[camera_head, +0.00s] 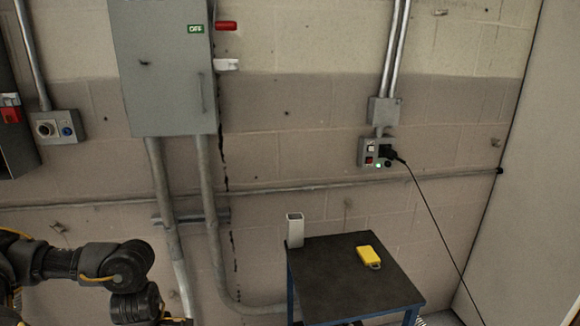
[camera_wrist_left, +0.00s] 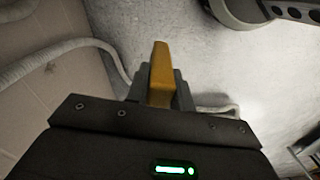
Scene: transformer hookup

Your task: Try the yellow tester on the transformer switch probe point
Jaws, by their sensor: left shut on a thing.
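My left gripper (camera_wrist_left: 160,95) is shut on a slim yellow-orange piece (camera_wrist_left: 160,70), probably the yellow tester, which sticks out past the fingers. In the head view my left arm is at the lower left; its gripper is outside that picture. A grey cabinet (camera_head: 165,75) on the wall carries a green OFF label (camera_head: 195,29), with a red piece (camera_head: 226,26) and a white piece (camera_head: 228,64) at its right edge. I cannot tell which spot is the transformer switch probe point. My right gripper is not in view.
A dark-topped table (camera_head: 350,285) holds a yellow block (camera_head: 368,257) with a small loop and an upright white holder (camera_head: 295,230). A wall box (camera_head: 376,152) has a black plug and hanging cord (camera_head: 432,212). A button box (camera_head: 57,127) is at the left.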

